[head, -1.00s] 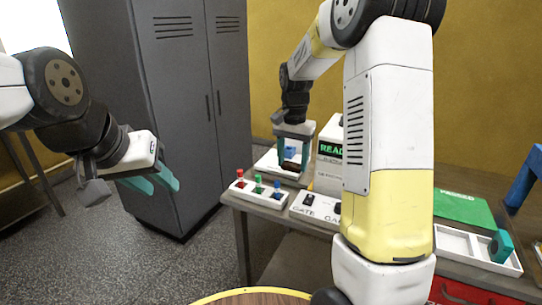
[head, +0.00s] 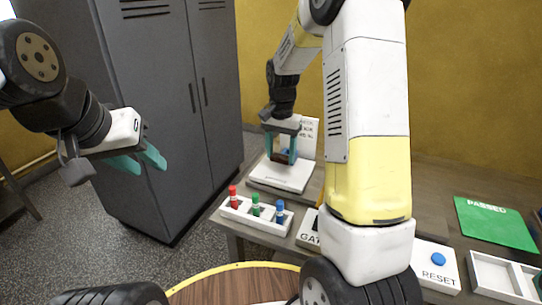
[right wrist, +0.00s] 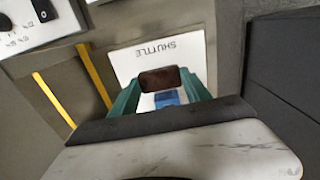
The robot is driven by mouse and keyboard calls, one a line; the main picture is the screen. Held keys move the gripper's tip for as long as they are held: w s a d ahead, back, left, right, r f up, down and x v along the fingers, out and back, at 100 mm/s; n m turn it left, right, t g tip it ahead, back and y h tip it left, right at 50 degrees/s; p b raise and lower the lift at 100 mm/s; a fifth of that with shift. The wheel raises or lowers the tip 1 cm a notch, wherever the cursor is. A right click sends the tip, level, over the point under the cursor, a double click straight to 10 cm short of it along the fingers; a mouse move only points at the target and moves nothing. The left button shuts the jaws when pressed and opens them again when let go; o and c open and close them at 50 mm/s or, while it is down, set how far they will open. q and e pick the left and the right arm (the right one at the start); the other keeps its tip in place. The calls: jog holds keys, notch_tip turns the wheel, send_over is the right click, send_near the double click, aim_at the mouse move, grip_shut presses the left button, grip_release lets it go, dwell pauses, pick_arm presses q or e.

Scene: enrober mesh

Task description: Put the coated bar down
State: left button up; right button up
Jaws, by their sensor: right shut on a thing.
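The dark brown coated bar (right wrist: 160,80) is between the teal fingers of my right gripper (head: 281,156) and also shows small in the head view. The right gripper is shut on it, over the white plate marked SHUTTLE (right wrist: 135,62), which is the low white block (head: 283,176) at the back left of the table. I cannot tell whether the bar touches the plate. A small blue piece (right wrist: 167,98) shows beside the bar. My left gripper (head: 142,162) is open and empty, off the table at the left, before the grey locker.
A rack with red, green and blue pegs (head: 254,212) stands in front of the plate. A RESET box (head: 436,268), a green PASSED mat (head: 495,222) and a white divided tray (head: 497,276) lie to the right. My right arm hides the table's middle.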

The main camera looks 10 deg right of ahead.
aim_at(280, 174)
jog(key=shift+f, duration=2.35)
jog(key=shift+f, duration=0.15)
jog(key=o, duration=1)
